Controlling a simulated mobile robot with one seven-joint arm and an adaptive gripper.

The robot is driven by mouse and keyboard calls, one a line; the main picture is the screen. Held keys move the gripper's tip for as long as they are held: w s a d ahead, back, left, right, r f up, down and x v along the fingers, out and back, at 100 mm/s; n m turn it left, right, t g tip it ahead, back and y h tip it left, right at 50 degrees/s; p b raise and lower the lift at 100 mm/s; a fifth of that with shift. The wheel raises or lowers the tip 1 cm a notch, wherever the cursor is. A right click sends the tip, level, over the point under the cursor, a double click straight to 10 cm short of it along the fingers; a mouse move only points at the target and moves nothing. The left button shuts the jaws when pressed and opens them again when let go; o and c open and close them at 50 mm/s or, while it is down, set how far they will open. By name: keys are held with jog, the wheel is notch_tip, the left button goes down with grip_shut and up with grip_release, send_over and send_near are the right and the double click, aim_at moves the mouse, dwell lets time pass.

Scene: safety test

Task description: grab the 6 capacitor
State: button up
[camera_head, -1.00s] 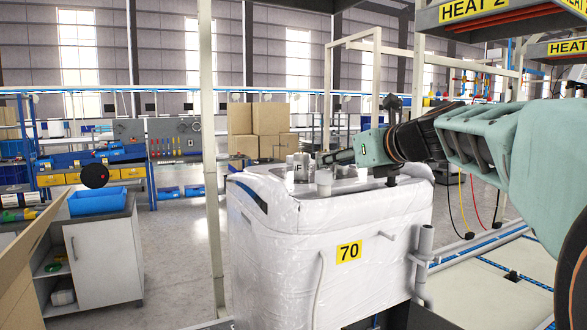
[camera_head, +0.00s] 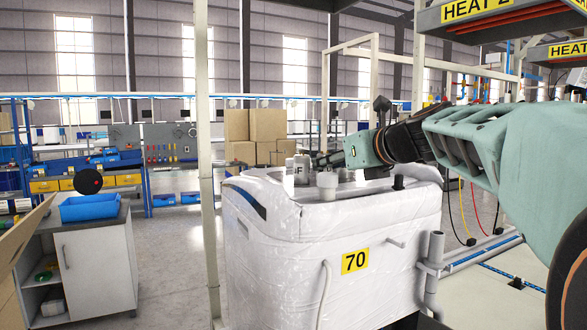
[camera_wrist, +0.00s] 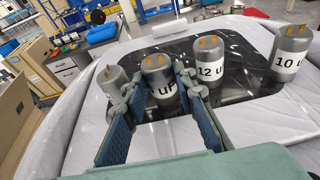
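Several grey cylindrical capacitors with white labels and brass terminals stand upright on a dark panel in the wrist view. One capacitor (camera_wrist: 158,72) stands between my fingers; its label shows "uF", but its number cannot be read. Another capacitor (camera_wrist: 111,76) is partly behind my left finger, its label hidden. To the right stand the 12 uF capacitor (camera_wrist: 209,58) and the 10 uF capacitor (camera_wrist: 291,48). My gripper (camera_wrist: 157,92) is open, its fingers apart. In the head view, my gripper (camera_head: 325,159) is low beside the capacitors (camera_head: 301,170). No label reading 6 is legible.
The capacitors stand on top of a white plastic-wrapped unit marked 70 (camera_head: 335,228). A dark panel (camera_wrist: 240,82) lies on it. A cabinet with a blue bin (camera_head: 90,207) is at the left. Heater frames (camera_head: 490,18) hang at the upper right.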

jog(key=shift+c, duration=1)
jog(key=shift+r, duration=0.1)
